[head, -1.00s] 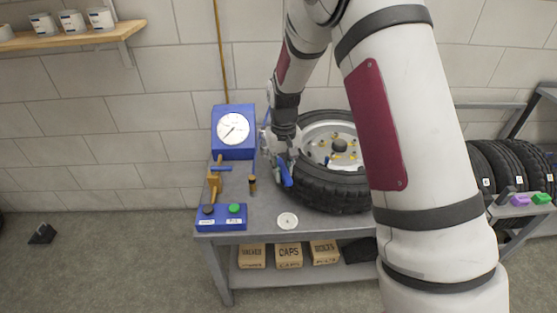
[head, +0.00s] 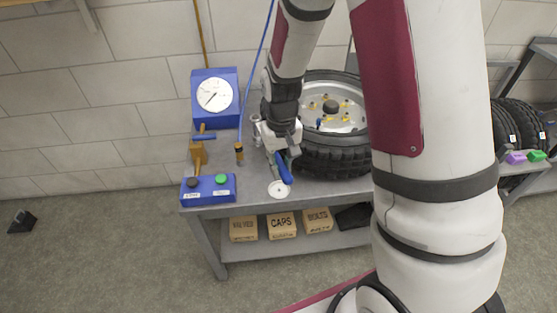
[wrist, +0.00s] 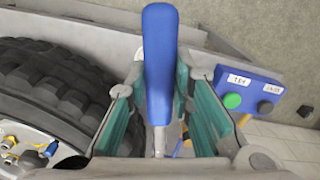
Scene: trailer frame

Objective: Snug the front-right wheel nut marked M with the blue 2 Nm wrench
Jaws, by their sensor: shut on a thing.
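My gripper (head: 277,153) is shut on a blue-handled wrench (head: 284,169) at the left side of the wheel. In the wrist view the blue handle (wrist: 160,65) stands between the two teal-padded fingers (wrist: 160,112); the wrench's far end is hidden. The wheel (head: 335,164) lies flat on the bench with its pale hub face up. Several yellow nuts (head: 330,105) ring the dark hub centre, with a small blue piece (head: 319,123) among them. It also shows at the wrist view's lower left (wrist: 49,148). No M mark or torque label is readable. The wrench is apart from the nuts.
A blue gauge box (head: 214,97), a brass fixture (head: 198,152), a brass-coloured post (head: 239,152) and a blue button box (head: 208,188) occupy the bench's left side. A white disc (head: 279,190) lies near the front edge. My upper arm hides the wheel's right side.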

